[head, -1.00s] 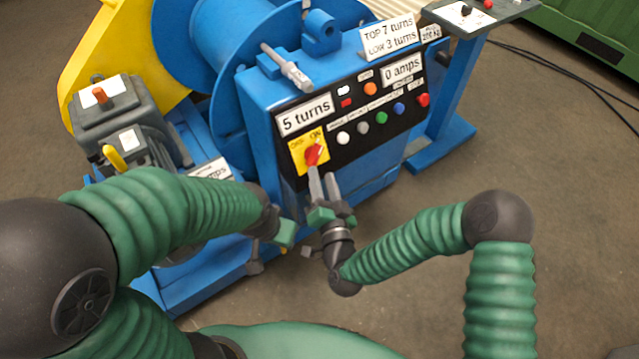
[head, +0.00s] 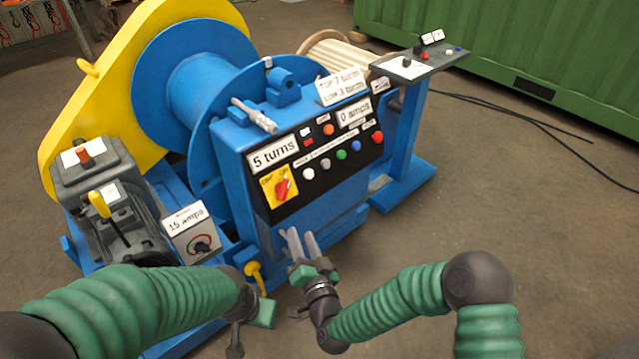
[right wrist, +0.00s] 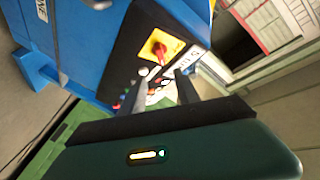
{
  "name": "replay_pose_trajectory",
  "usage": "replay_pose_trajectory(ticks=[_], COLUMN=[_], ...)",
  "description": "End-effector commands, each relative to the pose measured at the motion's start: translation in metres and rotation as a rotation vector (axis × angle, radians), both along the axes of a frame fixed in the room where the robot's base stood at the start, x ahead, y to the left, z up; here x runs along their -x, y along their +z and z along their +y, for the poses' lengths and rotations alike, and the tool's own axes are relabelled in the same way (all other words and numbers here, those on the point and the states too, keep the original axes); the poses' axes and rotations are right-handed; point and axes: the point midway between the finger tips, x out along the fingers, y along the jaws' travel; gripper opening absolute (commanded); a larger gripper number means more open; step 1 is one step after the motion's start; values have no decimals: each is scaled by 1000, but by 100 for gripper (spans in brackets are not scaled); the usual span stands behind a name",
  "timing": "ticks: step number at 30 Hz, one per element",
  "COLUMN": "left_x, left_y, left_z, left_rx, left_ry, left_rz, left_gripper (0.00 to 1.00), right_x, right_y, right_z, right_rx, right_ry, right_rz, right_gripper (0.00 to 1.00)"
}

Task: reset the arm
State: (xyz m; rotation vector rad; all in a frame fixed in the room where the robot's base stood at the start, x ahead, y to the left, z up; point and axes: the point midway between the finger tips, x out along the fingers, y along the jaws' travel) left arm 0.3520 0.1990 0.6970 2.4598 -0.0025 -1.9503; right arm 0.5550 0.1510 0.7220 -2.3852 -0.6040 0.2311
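My right gripper (head: 302,240) is in front of the blue control box, below the red rotary switch (head: 281,188) on its yellow plate. Its two grey fingers stand apart with nothing between them. The right wrist view shows the fingers (right wrist: 162,95) apart, with the red switch (right wrist: 158,48) ahead of them and not touched. My left gripper (head: 262,312) is low, left of the right one, near the winch base. Its fingers are partly hidden and their opening is unclear.
The blue winch box carries a "5 turns" display (head: 273,156), a "0 amps" display (head: 354,113) and coloured buttons. A "15 amps" box (head: 190,232) and yellow-handled lever (head: 99,204) stand left. A pedestal panel (head: 420,63) stands right. Floor at right is open, with black cables (head: 520,108).

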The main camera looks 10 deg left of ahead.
Motion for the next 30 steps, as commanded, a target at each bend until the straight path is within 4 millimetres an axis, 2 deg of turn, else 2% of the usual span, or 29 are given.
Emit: replay_pose_trajectory(ticks=[5, 8, 11, 12, 15, 18, 21, 26, 27, 30], left_x=[0, 0, 0, 0, 0, 0, 0, 0, 1, -1], left_y=[0, 0, 0, 0, 0, 0, 0, 0, 28, 62], left_z=[0, 0, 0, 0, 0, 0, 0, 0, 0, 0], left_rx=[0, 0, 0, 0, 0, 0, 0, 0, 0, 0], left_ry=[0, 0, 0, 0, 0, 0, 0, 0, 0, 0], left_rz=[0, 0, 0, 0, 0, 0, 0, 0, 2, -1], left_gripper=[38, 38, 38, 38, 38, 38, 38, 38, 38, 38], right_x=[0, 3, 18, 30, 62, 99, 138, 207, 205, 204], right_y=[-4, -19, -38, -42, -44, -40, -33, -21, 7, 38], right_z=[-7, -39, -114, -148, -218, -269, -308, -349, -347, -346], right_rx=[102, 326, 597, 680, 808, 869, 890, 867, 870, 872], right_ry=[49, 123, 150, 145, 115, 87, 62, 41, 46, 49], right_rz=[29, 122, 301, 383, 569, 728, 871, 1083, 1083, 1083], right_gripper=[38, 38, 38, 38, 38, 38, 38, 38, 38, 38])
